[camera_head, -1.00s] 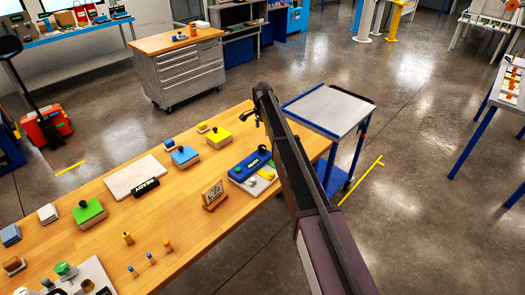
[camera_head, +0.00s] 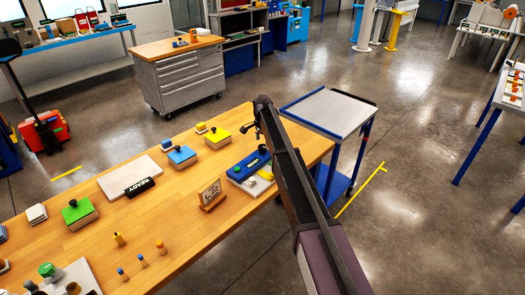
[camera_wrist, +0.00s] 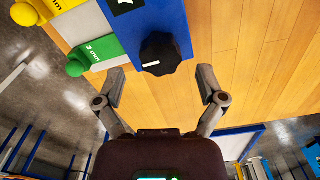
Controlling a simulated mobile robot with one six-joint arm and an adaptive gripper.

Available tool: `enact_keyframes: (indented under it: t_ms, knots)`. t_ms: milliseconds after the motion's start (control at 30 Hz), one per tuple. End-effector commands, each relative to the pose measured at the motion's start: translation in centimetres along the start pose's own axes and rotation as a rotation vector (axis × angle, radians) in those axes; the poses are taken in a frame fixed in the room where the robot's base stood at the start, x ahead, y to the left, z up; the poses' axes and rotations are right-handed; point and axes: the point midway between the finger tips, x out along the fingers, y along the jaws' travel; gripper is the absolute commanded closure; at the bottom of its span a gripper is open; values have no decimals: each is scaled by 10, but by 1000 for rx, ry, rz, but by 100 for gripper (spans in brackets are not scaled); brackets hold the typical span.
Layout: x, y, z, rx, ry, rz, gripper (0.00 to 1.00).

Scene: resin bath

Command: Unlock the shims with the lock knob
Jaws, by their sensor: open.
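The blue shim holder (camera_head: 248,163) sits near the far right end of the wooden bench. The black lock knob (camera_wrist: 160,53) stands on the blue holder (camera_wrist: 166,15) in the wrist view. A green shim marked 3 mm (camera_wrist: 102,48) and a yellow shim (camera_wrist: 62,5), each with a round end knob, stick out from the holder's left side. My gripper (camera_wrist: 160,74) is open. Its two fingers are apart on either side of the knob in the picture, and nothing is between them. I cannot tell its height above the knob. In the head view my gripper (camera_head: 258,130) is dark and partly hidden.
A framed sign (camera_head: 211,194) stands just left of the holder. Yellow (camera_head: 218,138), blue (camera_head: 182,157) and green (camera_head: 79,213) knobbed blocks and a READY sign (camera_head: 139,187) are on the bench (camera_head: 190,225). A cart (camera_head: 330,110) stands beyond its right end.

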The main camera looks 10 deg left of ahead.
Motion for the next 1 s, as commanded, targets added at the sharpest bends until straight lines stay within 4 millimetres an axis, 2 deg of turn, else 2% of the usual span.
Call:
enact_keyframes:
  t_ms: [33, 300, 767, 800, 867, 1000]
  knots:
    - [8, 0, 0, 0, 0, 0, 11]
    - [21, 0, 0, 0, 0, 0, 11]
    - [23, 0, 0, 0, 0, 0, 11]
    - [23, 0, 0, 0, 0, 0, 14]
    - [23, 0, 0, 0, 0, 0, 31]
    - [23, 0, 0, 0, 0, 0, 73]
